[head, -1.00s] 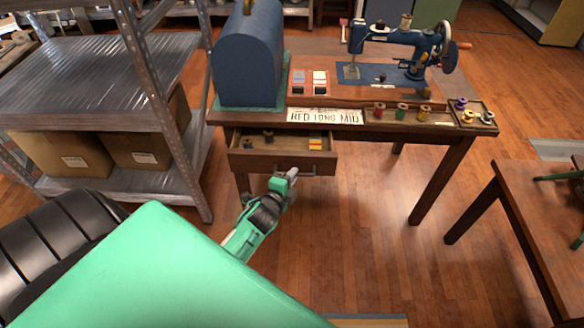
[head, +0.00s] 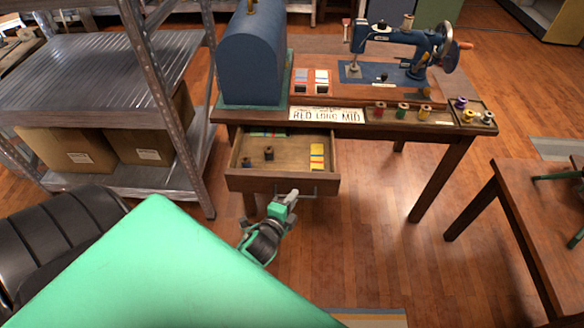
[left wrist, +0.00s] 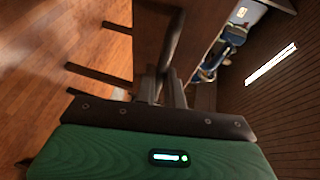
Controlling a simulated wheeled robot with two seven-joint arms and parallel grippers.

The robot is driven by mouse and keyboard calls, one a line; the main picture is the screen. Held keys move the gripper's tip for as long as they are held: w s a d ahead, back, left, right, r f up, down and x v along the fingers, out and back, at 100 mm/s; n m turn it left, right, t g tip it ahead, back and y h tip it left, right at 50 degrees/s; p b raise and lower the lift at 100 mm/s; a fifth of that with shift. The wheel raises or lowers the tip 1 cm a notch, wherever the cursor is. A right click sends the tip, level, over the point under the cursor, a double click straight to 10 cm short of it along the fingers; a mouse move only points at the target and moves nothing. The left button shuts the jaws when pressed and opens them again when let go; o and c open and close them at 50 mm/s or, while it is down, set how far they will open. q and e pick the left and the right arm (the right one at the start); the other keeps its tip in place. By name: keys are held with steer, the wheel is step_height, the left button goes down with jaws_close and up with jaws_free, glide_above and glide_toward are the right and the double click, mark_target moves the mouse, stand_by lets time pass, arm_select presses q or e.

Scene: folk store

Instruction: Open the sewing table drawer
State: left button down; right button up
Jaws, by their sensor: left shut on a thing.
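The sewing table (head: 350,122) stands at the back centre in the head view. Its drawer (head: 282,183) is pulled out toward me at the table's left end, showing small spools and a yellow packet inside. My left gripper (head: 291,197) is shut on the drawer handle (head: 308,192) at the drawer's front. In the left wrist view the two fingers (left wrist: 162,88) close around the bar-like handle (left wrist: 172,42) in front of the wooden drawer front. My right gripper is not in view.
A blue domed case (head: 252,58), a sewing machine (head: 405,48) and thread spools (head: 402,110) stand on the table. A metal shelf (head: 95,75) with cardboard boxes is close on the left. Another table (head: 545,205) is at the right. Floor between is clear.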

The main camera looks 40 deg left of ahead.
arm_select(q)
steer(key=c, duration=1.5)
jaws_free()
steer(key=shift+s, duration=0.15)
steer(key=v, duration=1.3)
steer(key=shift+s+r, duration=0.1)
steer(key=shift+s, duration=0.2)
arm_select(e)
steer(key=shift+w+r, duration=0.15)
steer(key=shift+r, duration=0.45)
